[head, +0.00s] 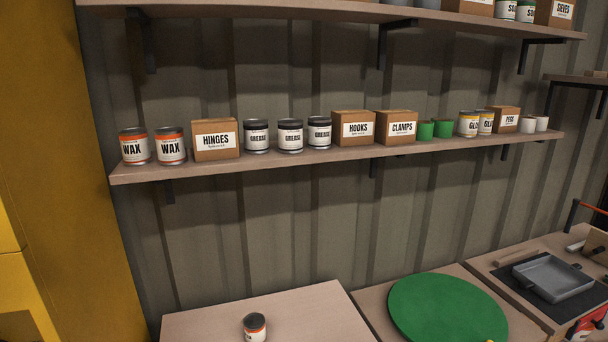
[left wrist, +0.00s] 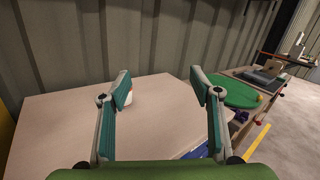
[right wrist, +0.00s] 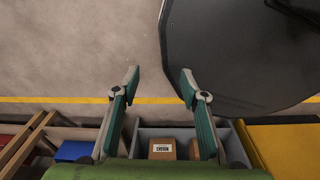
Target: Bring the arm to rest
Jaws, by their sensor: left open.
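My left gripper (left wrist: 162,90) shows in the left wrist view. Its two fingers are wide apart with nothing between the tips, above a pale wooden tabletop (left wrist: 60,125). A can with an orange and white label (head: 255,328) stands on that tabletop in the head view. In the left wrist view a whitish part of it (left wrist: 129,98) shows beside the left finger, partly hidden. My right gripper (right wrist: 160,82) is open and empty in the right wrist view, with grey floor beyond the tips. Neither gripper shows in the head view.
A wall shelf (head: 350,155) holds cans and boxes. A round green board (head: 447,308) and a grey tray (head: 553,277) lie on surfaces to the right. Below the right gripper are a grey bin with boxes (right wrist: 162,149), a blue box (right wrist: 75,151) and wooden bars.

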